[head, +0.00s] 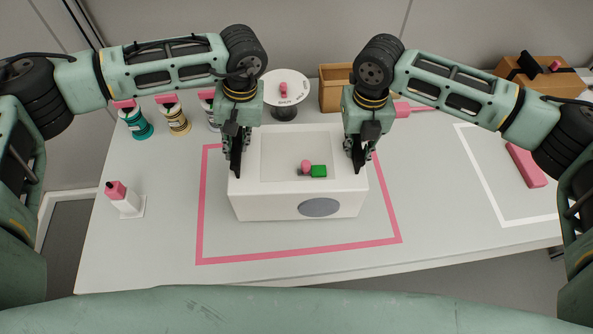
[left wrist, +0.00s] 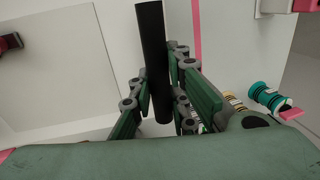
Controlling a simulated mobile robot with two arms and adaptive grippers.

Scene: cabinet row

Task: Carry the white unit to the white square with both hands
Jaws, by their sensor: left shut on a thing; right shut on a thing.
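The white unit (head: 247,200) is a box with a grey oval on its front and a recessed top. It stands inside the pink square outline (head: 200,215) on the table. A pink piece (head: 305,166) and a green block (head: 319,171) lie on its top. My left gripper (head: 235,160) is shut at the unit's left side; a dark upright bar (left wrist: 152,60) is between its fingers in the left wrist view. My right gripper (head: 357,158) is shut at the unit's right side. What it grips is mostly hidden. The white square outline (head: 491,205) is at the right.
A pink block (head: 526,165) lies inside the white square. A pink-topped bottle (head: 121,198) stands at the left. Several bottles, including a teal one (head: 137,125), a round stand (head: 289,92), and brown boxes (head: 335,88) are along the back. The table between the two outlines is clear.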

